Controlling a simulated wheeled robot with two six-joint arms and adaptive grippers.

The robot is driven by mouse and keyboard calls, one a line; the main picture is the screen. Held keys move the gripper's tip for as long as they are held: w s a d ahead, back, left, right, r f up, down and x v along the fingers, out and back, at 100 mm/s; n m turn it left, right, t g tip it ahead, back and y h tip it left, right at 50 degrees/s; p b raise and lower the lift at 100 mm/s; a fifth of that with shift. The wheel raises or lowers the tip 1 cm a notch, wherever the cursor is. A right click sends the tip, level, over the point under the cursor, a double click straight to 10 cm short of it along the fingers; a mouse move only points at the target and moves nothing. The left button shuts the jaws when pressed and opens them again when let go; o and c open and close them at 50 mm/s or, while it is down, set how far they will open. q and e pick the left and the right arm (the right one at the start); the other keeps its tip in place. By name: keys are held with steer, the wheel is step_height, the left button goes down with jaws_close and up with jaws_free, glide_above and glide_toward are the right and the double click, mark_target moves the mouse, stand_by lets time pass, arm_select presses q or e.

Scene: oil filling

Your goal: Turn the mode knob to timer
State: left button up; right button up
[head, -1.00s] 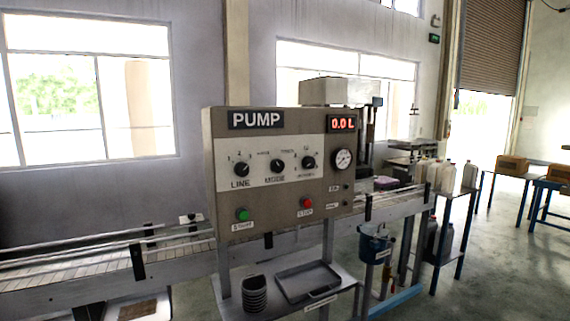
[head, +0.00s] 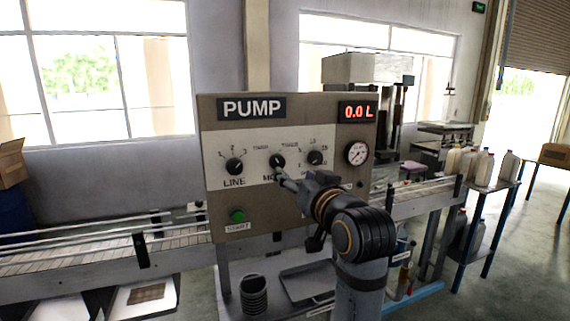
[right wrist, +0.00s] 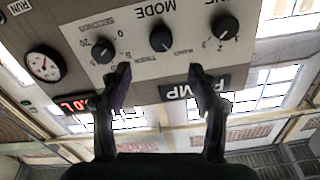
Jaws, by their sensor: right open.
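The grey pump panel (head: 220,200) faces me in the head view. The mode knob also shows, upside down, in the right wrist view (right wrist: 161,38). My right gripper (head: 281,177) is just below and in front of the knob. In the right wrist view its two fingers (right wrist: 160,76) are apart and empty, not around the knob. My left gripper is out of view.
The line knob (head: 234,166) and the seconds knob (head: 315,158) flank the mode knob closely. The green start button (head: 237,216) is below left; my right arm hides the stop button. A gauge (head: 357,153) and a 0.0 L display (head: 358,111) are at the right.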

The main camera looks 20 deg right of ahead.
mark_target(279, 163)
steer(key=w+p, duration=0.1)
steer(key=w, duration=0.2)
steer(key=w+p, duration=0.1)
steer(key=w, duration=0.2)
steer(key=w+p, duration=0.1)
steer(key=w, duration=0.3)
steer(key=shift+a, duration=0.25)
steer(key=shift+w+p, duration=0.3)
steer(key=shift+f, duration=0.1)
steer(key=shift+c, duration=0.9)
steer(key=c, duration=1)
